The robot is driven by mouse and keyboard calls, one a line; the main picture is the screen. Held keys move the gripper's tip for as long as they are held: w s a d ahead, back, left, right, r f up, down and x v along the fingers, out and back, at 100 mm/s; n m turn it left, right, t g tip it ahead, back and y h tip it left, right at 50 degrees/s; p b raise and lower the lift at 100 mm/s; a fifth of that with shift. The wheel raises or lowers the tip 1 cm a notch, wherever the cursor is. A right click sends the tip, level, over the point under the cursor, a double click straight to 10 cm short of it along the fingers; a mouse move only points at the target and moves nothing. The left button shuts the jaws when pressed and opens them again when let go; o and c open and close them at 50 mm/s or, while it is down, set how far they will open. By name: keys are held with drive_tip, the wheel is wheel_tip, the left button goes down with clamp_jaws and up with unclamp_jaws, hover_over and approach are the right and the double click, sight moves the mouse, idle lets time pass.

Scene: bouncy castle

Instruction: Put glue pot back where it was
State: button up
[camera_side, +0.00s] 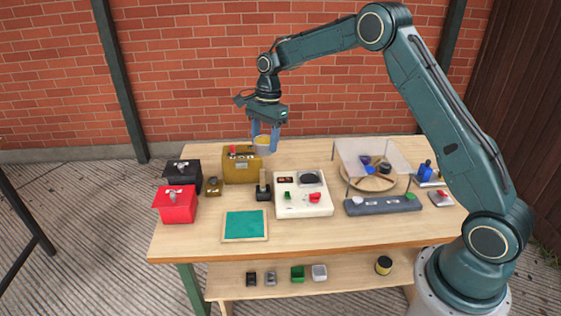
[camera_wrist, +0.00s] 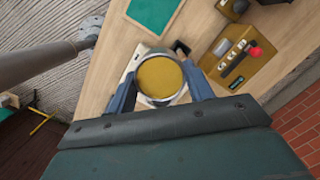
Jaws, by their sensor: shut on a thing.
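The glue pot (camera_side: 263,143) is a grey round pot with a yellow-brown top. My gripper (camera_side: 265,137) is shut on it, with a blue finger on each side, and holds it in the air over the back part of the table. In the wrist view the pot (camera_wrist: 160,77) is seen from above, between the two fingers of my gripper (camera_wrist: 160,90). It hides part of the white panel beneath it. No marked place for the pot can be made out.
A mustard box (camera_side: 242,168) with a red knob stands just below the pot in the side view. Red (camera_side: 176,206) and black (camera_side: 183,174) boxes stand left, a white panel (camera_side: 303,204) at centre, a clear-topped stand (camera_side: 372,157) right. A lower shelf (camera_side: 340,282) holds small items.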

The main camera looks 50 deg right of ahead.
drive_tip(key=a, duration=0.8)
drive_tip(key=shift+a+f, duration=0.15)
drive_tip(key=shift+f, duration=0.15)
drive_tip(key=shift+f, duration=0.15)
wheel_tip(320, 180, down, 20)
drive_tip(key=shift+w+r, duration=0.1)
drive_tip(key=shift+r, duration=0.05)
idle(0.3)
drive_tip(key=o, duration=1.3)
drive_tip(key=shift+f, duration=0.2)
drive_tip(key=shift+r, duration=0.1)
